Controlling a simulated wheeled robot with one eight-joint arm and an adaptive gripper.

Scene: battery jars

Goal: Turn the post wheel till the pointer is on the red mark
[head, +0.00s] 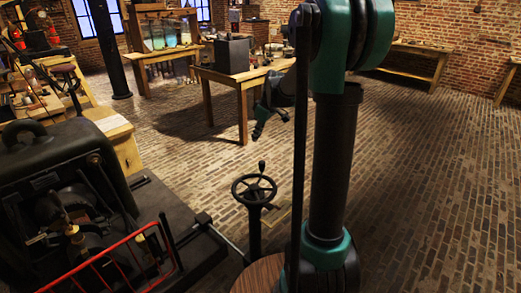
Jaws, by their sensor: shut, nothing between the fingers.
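The post wheel (254,190) is a dark spoked handwheel on top of a dark upright post (255,232), left of my arm's column. A small knob handle stands up from its far rim. My gripper (258,131), dark with teal parts, hangs above and beyond the wheel, clear of it. It is shut with nothing in it, and its tips point down to the left. I cannot make out the pointer or the red mark at this size.
A large dark machine (60,185) with a red rail (105,262) fills the lower left. A wooden table (240,77) with a dark box stands behind my gripper. A bench with glass jars (165,35) is farther back. Open brick floor (430,180) lies at the right.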

